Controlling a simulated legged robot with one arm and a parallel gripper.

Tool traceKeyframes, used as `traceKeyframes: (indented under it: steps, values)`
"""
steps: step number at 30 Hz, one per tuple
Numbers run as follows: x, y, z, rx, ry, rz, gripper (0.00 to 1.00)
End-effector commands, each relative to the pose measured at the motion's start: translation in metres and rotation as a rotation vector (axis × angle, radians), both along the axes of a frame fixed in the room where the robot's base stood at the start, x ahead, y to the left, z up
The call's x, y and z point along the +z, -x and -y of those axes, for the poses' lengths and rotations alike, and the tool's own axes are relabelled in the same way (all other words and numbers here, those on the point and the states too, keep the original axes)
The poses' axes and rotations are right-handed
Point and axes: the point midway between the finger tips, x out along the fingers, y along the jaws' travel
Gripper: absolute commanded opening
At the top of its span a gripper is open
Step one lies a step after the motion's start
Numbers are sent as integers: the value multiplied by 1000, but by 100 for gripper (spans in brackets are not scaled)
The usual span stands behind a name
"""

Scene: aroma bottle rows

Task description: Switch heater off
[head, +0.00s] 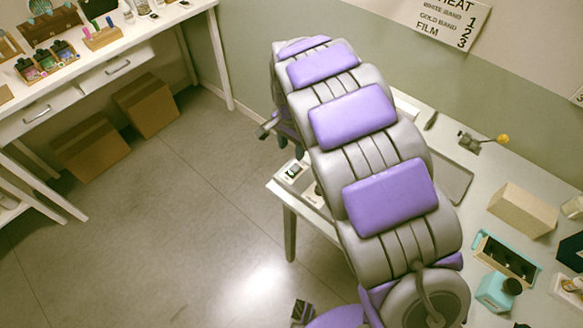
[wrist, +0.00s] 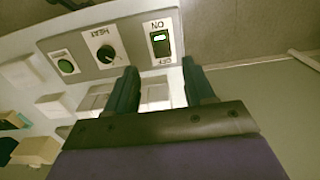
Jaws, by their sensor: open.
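The heater's grey control panel (wrist: 85,52) fills the upper left of the wrist view. It carries a rocker switch (wrist: 160,43) marked ON and OFF, with a lit green part towards the ON end.
The work table (head: 480,185) runs along the right wall with a beige block (head: 523,210), a teal-framed tray (head: 505,258) and a teal bottle (head: 498,291). A wall sign (head: 440,18) reads HEAT. Cardboard boxes (head: 90,147) stand under the left bench. The floor between is clear.

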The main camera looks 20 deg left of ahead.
Motion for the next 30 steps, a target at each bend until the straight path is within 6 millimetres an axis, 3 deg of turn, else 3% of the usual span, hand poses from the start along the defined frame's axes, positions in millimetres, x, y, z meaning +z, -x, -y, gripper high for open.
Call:
traceKeyframes:
  steps: [1, 9, 15, 30]
  values:
    - [-13, 1, 0, 0, 1, -2, 53]
    - [-64, 0, 0, 0, 0, 0, 53]
    - [-91, 1, 1, 1, 0, 0, 53]
    - [-101, 0, 1, 1, -2, 3, 50]
